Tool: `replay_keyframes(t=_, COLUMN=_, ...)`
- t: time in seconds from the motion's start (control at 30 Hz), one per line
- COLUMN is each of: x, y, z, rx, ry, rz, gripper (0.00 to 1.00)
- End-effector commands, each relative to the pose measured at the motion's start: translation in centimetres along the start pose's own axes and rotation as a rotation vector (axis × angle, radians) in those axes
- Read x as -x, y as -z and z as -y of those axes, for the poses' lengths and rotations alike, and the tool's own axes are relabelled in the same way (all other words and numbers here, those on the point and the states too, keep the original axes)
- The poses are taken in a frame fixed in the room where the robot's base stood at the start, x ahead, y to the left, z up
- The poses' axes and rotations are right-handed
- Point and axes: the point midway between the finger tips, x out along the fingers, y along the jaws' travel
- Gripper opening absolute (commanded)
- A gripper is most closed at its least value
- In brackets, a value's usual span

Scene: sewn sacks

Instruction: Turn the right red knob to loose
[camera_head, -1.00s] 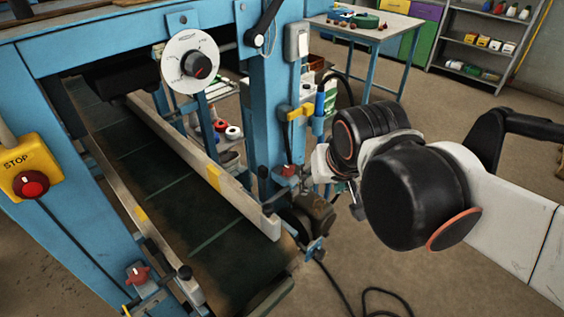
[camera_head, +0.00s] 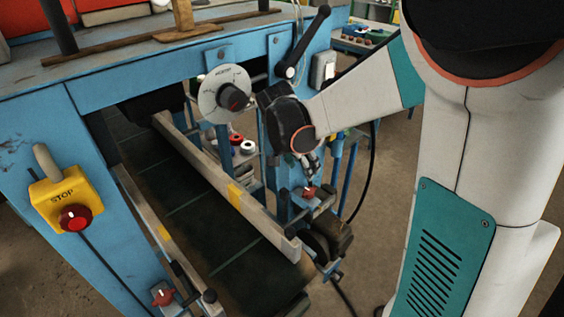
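The right red knob (camera_head: 310,193) sits on a small bracket by the right end of the far guide rail, at the foot of the blue post. My gripper (camera_head: 310,178) hangs just above this knob, pointing down, with its fingertips close to it. The fingers are small and partly dark, so their opening and any contact with the knob are unclear. A second, left red knob (camera_head: 163,296) sits on the bracket of the near guide rail at the bottom of the view, clear of my arm.
The conveyor belt (camera_head: 205,228) runs between the near guide rail and the far guide rail (camera_head: 222,182). A dial plate (camera_head: 222,92) and a black lever (camera_head: 306,42) are close behind my wrist. A yellow STOP box (camera_head: 62,198) is at left. A black cable hangs behind the post.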

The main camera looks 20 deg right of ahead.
Motion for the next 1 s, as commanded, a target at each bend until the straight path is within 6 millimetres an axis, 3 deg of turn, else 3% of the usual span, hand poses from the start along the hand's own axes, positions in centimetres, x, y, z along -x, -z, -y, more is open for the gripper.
replay_keyframes(t=0.27, x=-2.8, y=0.0, z=0.0, rx=-0.014, ry=-0.007, rz=-0.002, gripper=0.50)
replay_keyframes(t=0.7, x=-11.2, y=0.0, z=0.0, rx=-0.012, ry=-0.006, rz=-0.002, gripper=0.50)
replay_keyframes(t=1.0, x=-13.8, y=0.1, z=0.0, rx=-0.011, ry=-0.005, rz=-0.002, gripper=0.50)
